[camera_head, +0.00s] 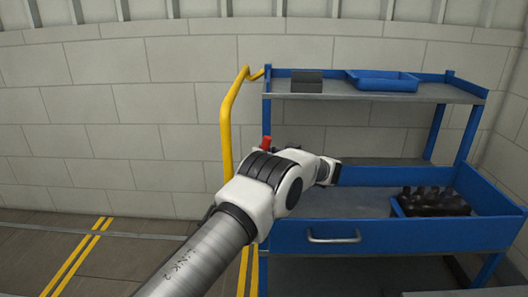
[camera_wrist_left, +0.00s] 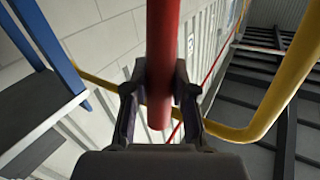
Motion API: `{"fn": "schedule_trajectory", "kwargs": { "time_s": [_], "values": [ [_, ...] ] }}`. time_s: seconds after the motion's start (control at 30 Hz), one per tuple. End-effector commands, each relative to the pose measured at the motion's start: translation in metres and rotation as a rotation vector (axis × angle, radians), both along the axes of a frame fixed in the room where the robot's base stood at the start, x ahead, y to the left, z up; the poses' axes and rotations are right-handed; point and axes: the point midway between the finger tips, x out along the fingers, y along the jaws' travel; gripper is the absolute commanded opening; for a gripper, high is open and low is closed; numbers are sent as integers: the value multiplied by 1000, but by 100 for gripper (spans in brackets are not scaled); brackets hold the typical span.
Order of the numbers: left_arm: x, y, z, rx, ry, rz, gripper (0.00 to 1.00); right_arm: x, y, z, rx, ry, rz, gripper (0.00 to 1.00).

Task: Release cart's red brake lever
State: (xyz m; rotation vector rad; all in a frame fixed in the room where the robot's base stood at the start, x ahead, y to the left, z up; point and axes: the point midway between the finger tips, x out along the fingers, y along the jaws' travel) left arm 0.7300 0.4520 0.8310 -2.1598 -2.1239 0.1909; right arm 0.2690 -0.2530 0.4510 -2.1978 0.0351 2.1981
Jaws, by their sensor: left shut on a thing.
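The cart's red brake lever (camera_head: 266,142) shows as a small red piece just above my left arm's joint, beside the yellow handle. In the left wrist view the lever is a red bar (camera_wrist_left: 163,40) coming down from the top edge between my fingers. My left gripper (camera_wrist_left: 160,95) is shut on it, with one dark finger on each side. The bar's rounded lower end sticks out between the fingers. In the head view my own arm hides most of the lever and the grip. My right gripper is in neither view.
The blue cart (camera_head: 400,240) has a yellow handle (camera_head: 227,120) at its left. Its top shelf holds a dark box (camera_head: 306,81) and a blue tray (camera_head: 383,81). A blue crate of dark bottles (camera_head: 432,202) stands lower right. Floor at left is clear.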

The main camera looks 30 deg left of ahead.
Motion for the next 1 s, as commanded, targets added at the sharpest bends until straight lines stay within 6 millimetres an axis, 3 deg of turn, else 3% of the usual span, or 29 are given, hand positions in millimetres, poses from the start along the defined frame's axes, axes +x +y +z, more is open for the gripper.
{"fn": "schedule_trajectory", "kwargs": {
  "time_s": [0.27, 0.53, 1.0],
  "values": [
    [-8, 12, 11, -101, -60, 0, 0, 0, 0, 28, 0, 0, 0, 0],
    [-23, 36, 15, -292, -174, 3, 0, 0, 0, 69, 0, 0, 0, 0],
    [-48, 77, -2, -647, -396, 3, 0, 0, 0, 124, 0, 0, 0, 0]
  ]
}}
